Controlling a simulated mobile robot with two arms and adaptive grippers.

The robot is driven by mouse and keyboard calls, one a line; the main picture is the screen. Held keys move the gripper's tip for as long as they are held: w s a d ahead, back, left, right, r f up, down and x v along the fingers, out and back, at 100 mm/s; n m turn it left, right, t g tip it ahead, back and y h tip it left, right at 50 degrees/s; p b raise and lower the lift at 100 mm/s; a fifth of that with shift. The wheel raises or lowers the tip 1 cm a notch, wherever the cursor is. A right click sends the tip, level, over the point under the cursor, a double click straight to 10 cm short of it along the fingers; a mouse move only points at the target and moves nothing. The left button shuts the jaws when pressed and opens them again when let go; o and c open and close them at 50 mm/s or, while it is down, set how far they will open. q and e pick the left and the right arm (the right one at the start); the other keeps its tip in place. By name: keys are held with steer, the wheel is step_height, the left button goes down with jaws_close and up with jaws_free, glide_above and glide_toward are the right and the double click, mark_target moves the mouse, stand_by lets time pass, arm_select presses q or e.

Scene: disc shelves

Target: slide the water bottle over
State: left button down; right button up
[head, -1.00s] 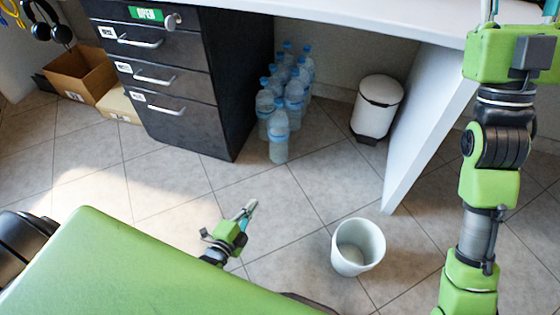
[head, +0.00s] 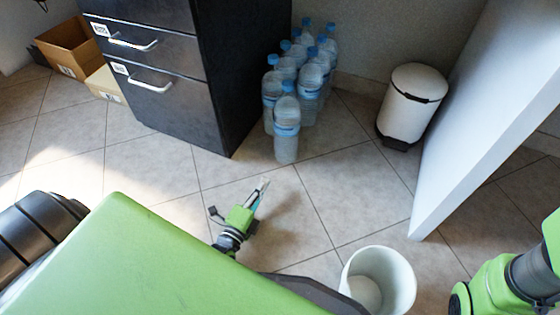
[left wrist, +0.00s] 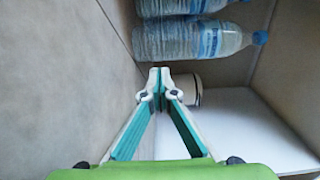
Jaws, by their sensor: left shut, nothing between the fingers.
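A group of clear water bottles with blue caps stands on the floor beside the dark drawer cabinet. The front bottle (head: 286,135) is upright and nearest to me. In the left wrist view a bottle (left wrist: 180,40) appears sideways, beyond the fingertips, with another above it in the picture. My left gripper (head: 263,186) is low over the floor, in front of the front bottle and apart from it. Its fingertips (left wrist: 160,73) meet, with nothing between them. Part of my right arm shows at the right edge of the head view; its gripper is out of view.
The dark drawer cabinet (head: 210,75) stands left of the bottles. A white pedal bin (head: 411,103) and a white desk panel (head: 480,120) are to the right. An open white bin (head: 392,280) stands near me. The tiled floor before the bottles is clear.

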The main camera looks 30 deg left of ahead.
arm_select(q)
steer(key=b, duration=0.6)
glide_toward(283, 152)
steer(key=w, duration=0.3)
steer(key=w+f, duration=0.1)
steer(key=w, duration=0.1)
steer(key=shift+w+a, duration=0.2)
steer(key=shift+w+r+b, duration=0.2)
steer(key=shift+w+b, duration=0.4)
steer(key=shift+w, duration=0.25)
steer(key=shift+a+r, duration=0.1)
steer(key=shift+w+a+r+p, duration=0.25)
steer(key=shift+w+p, duration=0.3)
steer(key=shift+p, duration=0.15)
steer(key=w+p, duration=0.2)
steer(key=w, duration=0.1)
steer(key=shift+w+d+f, duration=0.1)
steer(key=shift+w+d, duration=0.05)
steer(key=shift+w, duration=0.2)
steer(key=w+b, duration=0.1)
steer(key=w, duration=0.2)
steer(key=w+b, duration=0.1)
steer(key=w, duration=0.1)
steer(key=shift+w+f+b, duration=0.1)
steer(key=shift+f+b, duration=0.2)
steer(key=shift+f, duration=0.05)
steer(key=shift+w+r, duration=0.15)
steer(key=shift+w, duration=0.3)
